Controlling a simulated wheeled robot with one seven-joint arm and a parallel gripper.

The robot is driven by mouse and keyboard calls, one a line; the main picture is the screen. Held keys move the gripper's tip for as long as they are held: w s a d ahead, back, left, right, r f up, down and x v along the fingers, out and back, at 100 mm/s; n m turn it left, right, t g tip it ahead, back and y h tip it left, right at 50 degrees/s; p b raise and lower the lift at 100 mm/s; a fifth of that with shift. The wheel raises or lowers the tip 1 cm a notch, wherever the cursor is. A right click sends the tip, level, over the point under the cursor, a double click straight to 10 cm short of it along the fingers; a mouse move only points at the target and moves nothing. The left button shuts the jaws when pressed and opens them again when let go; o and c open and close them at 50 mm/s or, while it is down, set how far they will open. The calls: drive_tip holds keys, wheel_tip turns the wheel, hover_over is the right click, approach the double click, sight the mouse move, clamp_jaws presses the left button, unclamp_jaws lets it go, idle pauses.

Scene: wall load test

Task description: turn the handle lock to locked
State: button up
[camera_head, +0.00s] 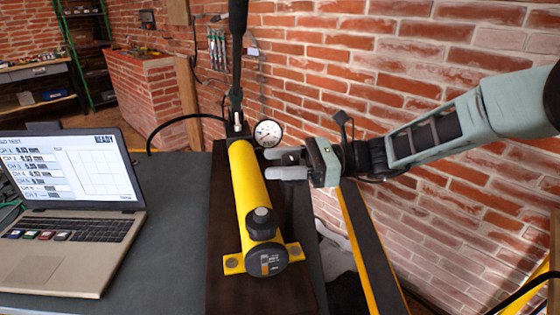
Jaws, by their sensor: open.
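A yellow hydraulic hand pump (250,185) lies on a dark board, with a black knob and round black end cap (267,258) toward me. A long black handle (236,60) stands upright at the pump's far end. A small round dial gauge (267,133) sits beside that end. My gripper (285,164) comes in from the right, its two fingers pointing left, open and empty. The fingertips are close to the right side of the pump's far part; I cannot tell whether they touch it. I cannot make out which part is the handle lock or its state.
An open laptop (72,210) stands on the dark table (165,225) at the left. A brick wall (440,60) runs along the right behind my arm. A black hose (185,120) curves left from the pump's far end. A yellow-edged rail (368,255) lies to the right.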

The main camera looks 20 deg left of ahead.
drive_tip(key=c, duration=1)
drive_tip(key=shift+o, duration=0.2)
